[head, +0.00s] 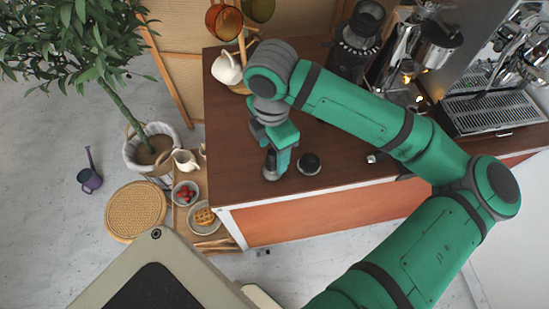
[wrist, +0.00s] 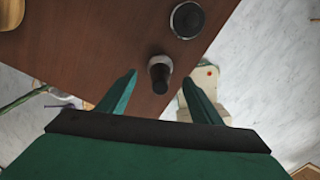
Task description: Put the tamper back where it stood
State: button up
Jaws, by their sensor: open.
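The tamper (head: 270,173), with a dark handle and a silvery base, stands near the front edge of the wooden counter (head: 235,170). In the wrist view the tamper (wrist: 160,73) shows between my two fingers, with a gap on each side. My gripper (head: 278,160) is open, pointing down over the tamper and partly hiding it in the head view. In the wrist view my gripper (wrist: 160,77) holds nothing.
A round black piece with a metallic rim (head: 309,163) stands just right of the tamper. A grinder (head: 355,45) and an espresso machine (head: 495,100) are further back and right. A white pitcher (head: 226,69) is at the back left. The counter's left front is clear.

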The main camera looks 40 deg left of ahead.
jog(key=shift+r, duration=2.7)
jog(key=shift+w, duration=0.1)
